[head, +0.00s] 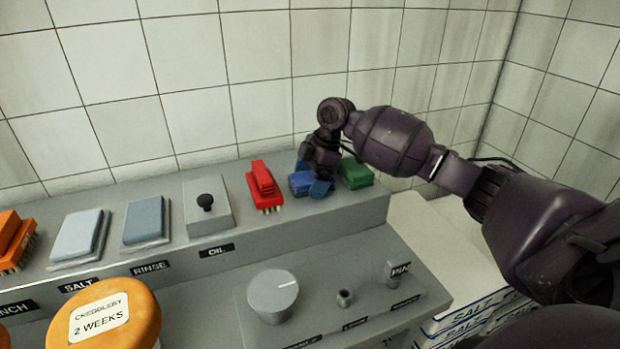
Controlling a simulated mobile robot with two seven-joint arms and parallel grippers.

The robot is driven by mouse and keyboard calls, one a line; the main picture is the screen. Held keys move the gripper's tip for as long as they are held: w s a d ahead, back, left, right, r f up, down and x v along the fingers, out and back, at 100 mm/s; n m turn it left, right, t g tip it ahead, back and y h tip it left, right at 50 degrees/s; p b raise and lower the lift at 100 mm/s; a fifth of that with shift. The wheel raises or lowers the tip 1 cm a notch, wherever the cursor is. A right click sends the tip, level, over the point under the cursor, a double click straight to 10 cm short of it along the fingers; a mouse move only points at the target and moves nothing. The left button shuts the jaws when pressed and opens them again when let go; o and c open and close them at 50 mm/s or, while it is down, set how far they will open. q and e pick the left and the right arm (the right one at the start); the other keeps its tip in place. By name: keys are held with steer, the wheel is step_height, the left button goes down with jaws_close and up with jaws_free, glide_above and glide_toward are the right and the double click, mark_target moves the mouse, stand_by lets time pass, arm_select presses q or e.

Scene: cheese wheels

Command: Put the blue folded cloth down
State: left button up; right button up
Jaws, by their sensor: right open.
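The blue folded cloth (300,182) lies on the grey ledge, between the red brush (263,184) and a green folded item (356,172). My right gripper (317,178) is open and points down right at the blue cloth, with a blue fingertip low at its front right side. The gripper covers part of the cloth, and I cannot tell whether the fingers still touch it. My left gripper is not in view.
Along the grey ledge (330,212) stand a knob plate labelled OIL (218,214), a pad by RINSE (143,218), a pad by SALT (76,235) and an orange brush (14,243). A lower panel holds a large dial (272,296). An orange cheese wheel (140,308) is front left. The tiled wall rises behind.

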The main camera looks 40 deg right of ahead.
steer(key=p+v, duration=0.1)
steer(key=v, duration=1)
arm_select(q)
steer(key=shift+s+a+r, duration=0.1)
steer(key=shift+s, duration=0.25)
arm_select(e)
steer(key=shift+s+d+r, duration=0.1)
steer(key=shift+d+r, duration=0.15)
steer(key=shift+r, duration=0.35)
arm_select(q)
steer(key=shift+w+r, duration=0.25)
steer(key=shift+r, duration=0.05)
